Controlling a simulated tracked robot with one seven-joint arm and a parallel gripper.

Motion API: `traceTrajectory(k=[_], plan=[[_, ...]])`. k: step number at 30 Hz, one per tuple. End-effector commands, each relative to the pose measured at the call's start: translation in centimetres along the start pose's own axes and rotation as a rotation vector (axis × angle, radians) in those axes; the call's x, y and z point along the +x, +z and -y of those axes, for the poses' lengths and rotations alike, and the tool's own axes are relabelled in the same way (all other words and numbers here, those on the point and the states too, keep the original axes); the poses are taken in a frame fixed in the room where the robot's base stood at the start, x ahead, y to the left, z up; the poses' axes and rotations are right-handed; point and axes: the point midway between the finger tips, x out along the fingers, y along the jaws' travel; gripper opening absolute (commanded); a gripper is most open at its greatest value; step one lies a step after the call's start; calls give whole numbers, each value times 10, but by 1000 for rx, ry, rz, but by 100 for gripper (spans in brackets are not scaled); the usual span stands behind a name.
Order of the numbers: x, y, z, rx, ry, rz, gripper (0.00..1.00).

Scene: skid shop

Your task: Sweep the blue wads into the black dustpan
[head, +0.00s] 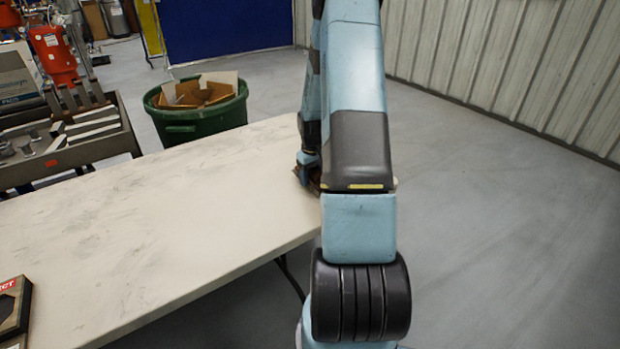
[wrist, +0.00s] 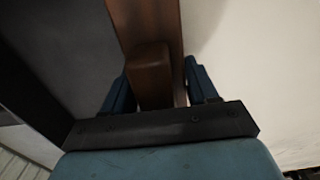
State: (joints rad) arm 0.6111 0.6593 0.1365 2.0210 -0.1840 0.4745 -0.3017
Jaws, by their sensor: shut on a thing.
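My gripper (wrist: 160,85) is shut on a brown wooden brush (wrist: 150,65), with one blue finger on each side of its handle block. In the head view a sliver of brown shows by the gripper end, low at the table's far right end; my arm hides most of it. Its bristles cannot be made out. No blue wads and no black dustpan can be made out in either view; my arm covers part of the table's right end.
The pale table (head: 150,225) is largely bare. A dark box with a red label (head: 12,310) lies at its near left edge. A green bin (head: 185,125) with cardboard stands behind it, beside a cart (head: 90,148) of metal parts. Open floor (head: 500,230) lies right.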

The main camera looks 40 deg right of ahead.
Motion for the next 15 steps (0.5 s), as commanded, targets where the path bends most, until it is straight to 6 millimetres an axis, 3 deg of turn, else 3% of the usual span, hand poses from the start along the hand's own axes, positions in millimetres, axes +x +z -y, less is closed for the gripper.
traceTrajectory(k=[5,15], plan=[[-2,0,0,0,1,-1,30],[-28,-1,0,0,1,-3,30]])
